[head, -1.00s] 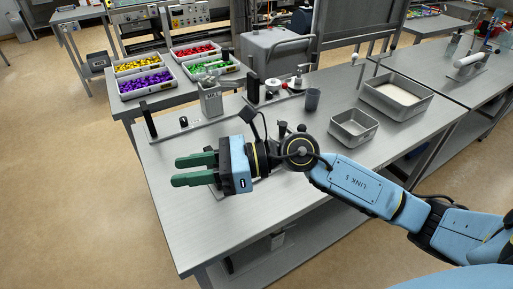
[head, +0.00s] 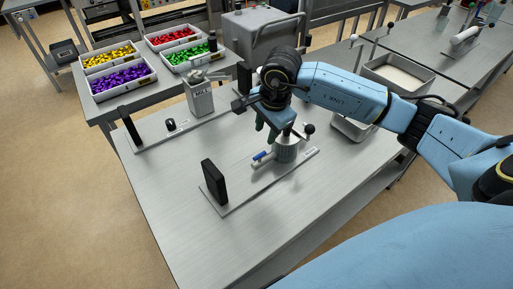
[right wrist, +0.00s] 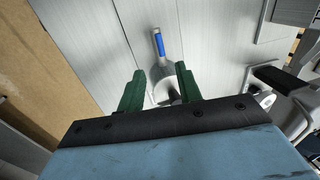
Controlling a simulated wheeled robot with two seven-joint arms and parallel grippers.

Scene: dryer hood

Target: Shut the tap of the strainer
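The strainer (head: 286,150) is a grey cylinder on a flat base plate on the steel table. Its tap has a blue handle (head: 261,156) sticking out to the left of the body; the blue handle also shows in the right wrist view (right wrist: 158,44). My right gripper (head: 267,133) is above and just left of the strainer, pointing down. In the right wrist view its green fingers (right wrist: 160,90) are apart, with a pale round part of the strainer seen between and beyond them. Contact cannot be told. My left gripper is not in view.
A black upright block (head: 214,182) stands at the near end of the base plate. A black ball knob (head: 309,129) is right of the strainer. A grey canister (head: 199,98) stands behind left, and metal trays (head: 398,82) lie behind right. The front left of the table is clear.

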